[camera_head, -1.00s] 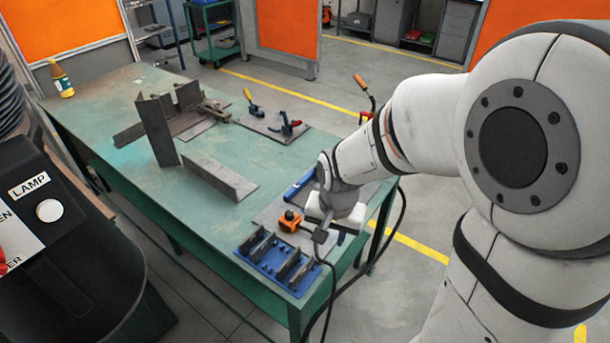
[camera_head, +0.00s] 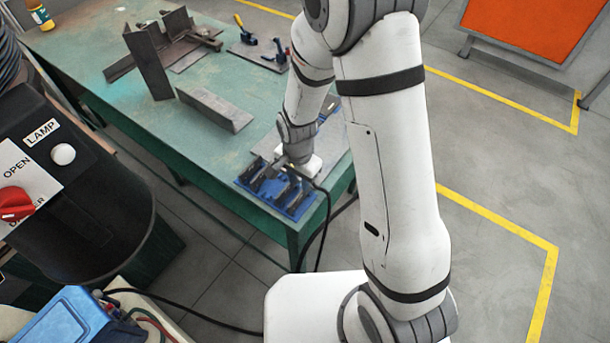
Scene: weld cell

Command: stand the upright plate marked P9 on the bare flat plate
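A blue rack (camera_head: 298,209) at the near corner of the green table holds several dark upright plates (camera_head: 267,188). No P9 mark can be read at this size. My gripper (camera_head: 284,172) is low over the back of this rack, close to the plates. Its fingers are too small and hidden to show whether they are open or hold a plate. A grey flat plate (camera_head: 266,146) lies just behind the rack, partly hidden by my arm; I cannot tell whether it is the bare one.
Farther back on the table (camera_head: 110,95) stand a tall dark plate (camera_head: 150,66) and an angle piece (camera_head: 215,108). A board with toggle clamps (camera_head: 258,56) lies behind them. A dark LAMP control box (camera_head: 95,175) is at the left. A cable hangs at the table's near corner.

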